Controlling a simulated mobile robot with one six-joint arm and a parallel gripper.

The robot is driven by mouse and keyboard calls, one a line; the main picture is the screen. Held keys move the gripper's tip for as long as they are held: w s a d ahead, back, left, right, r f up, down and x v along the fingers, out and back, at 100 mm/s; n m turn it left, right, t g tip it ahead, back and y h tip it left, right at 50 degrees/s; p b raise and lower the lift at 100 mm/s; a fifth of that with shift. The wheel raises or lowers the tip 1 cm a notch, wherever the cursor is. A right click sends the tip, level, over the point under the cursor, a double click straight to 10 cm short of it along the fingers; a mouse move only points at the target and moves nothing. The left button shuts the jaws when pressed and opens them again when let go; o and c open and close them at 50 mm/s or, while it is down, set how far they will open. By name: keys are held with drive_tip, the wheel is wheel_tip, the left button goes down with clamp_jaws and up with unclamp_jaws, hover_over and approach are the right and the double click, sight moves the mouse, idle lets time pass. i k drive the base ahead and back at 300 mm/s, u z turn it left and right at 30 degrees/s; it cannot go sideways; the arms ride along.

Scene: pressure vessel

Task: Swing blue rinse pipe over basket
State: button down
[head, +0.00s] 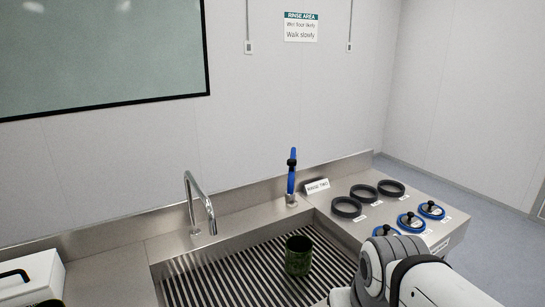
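The blue rinse pipe (291,178) stands upright on a small metal base at the back ledge of the sink, with a black band near its top. It looks seen end-on or nearly vertical, so I cannot tell which way its outlet points. A dark green cylindrical basket (298,257) stands upright on the slatted sink rack, in front of the pipe and apart from it. My arm shows at the bottom right, but my gripper is out of the picture.
A curved steel tap (209,206) stands left of the pipe. On the right counter are several black rings (347,207), several blue-rimmed lids with black knobs (411,222) and a small sign (317,186). A white box (30,279) sits at the far left. The left rack area (225,275) is clear.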

sight(290, 196)
drive_tip(key=u, duration=2.15)
drive_tip(key=k, duration=1.4)
drive_tip(key=z, duration=1.45)
drive_tip(key=i, duration=1.7)
drive_tip(key=z, duration=0.1)
